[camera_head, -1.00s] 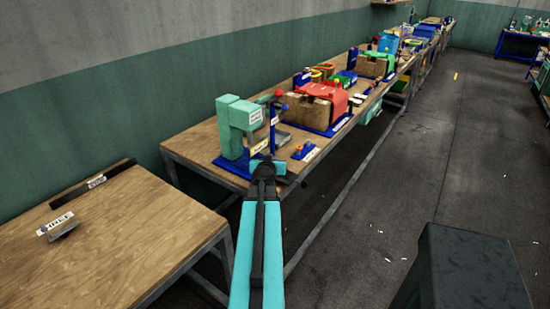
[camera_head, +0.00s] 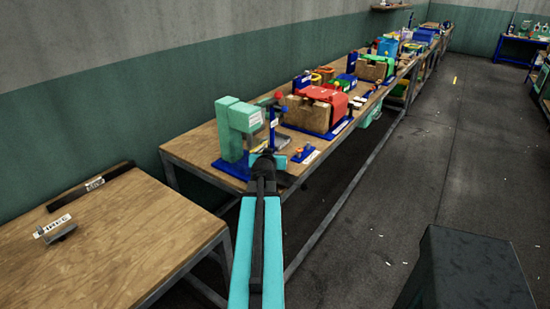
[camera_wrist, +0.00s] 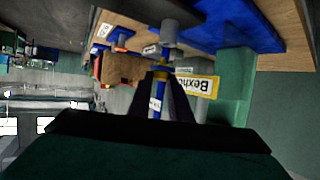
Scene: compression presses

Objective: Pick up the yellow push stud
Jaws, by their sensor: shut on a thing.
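My gripper (camera_wrist: 161,78) points away from me at the front of the green press (camera_head: 238,130). In the wrist view its dark fingers are close together on a small yellow piece (camera_wrist: 163,73), which seems to be the yellow push stud. Most of it is hidden between the fingers. A grey cylinder (camera_wrist: 169,33) shows just beyond the tips; I cannot tell whether it touches the stud. In the head view my gripper (camera_head: 263,155) hides the stud.
A lower wooden table (camera_head: 120,235) at left is mostly clear.

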